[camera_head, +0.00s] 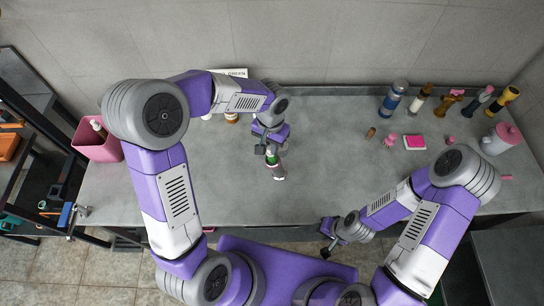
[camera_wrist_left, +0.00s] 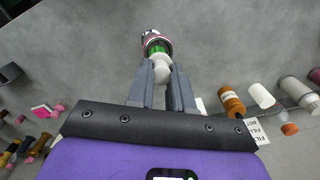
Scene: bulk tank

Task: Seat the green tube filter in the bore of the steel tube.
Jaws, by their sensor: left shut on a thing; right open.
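My left gripper (camera_head: 269,147) is over the middle of the bench, its fingers shut on the pale rounded end of the green tube filter (camera_head: 271,158). In the left wrist view the fingers (camera_wrist_left: 164,78) grip that pale end, and the filter's green body (camera_wrist_left: 157,47) shows beyond it. The steel tube (camera_head: 278,172), with a pinkish band, is just past the filter in line with it. It also shows in the left wrist view (camera_wrist_left: 152,36). The green body overlaps the tube's near end; how deep it sits I cannot tell. My right gripper (camera_head: 327,240) is open and empty by the front edge.
A blue-and-white bottle (camera_head: 394,97), brushes and a pink-topped jug (camera_head: 501,139) stand at the back right. A pink bin (camera_head: 97,139) is at the left end. An orange-brown bottle (camera_wrist_left: 232,103) stands by a label card. The bench around the tube is clear.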

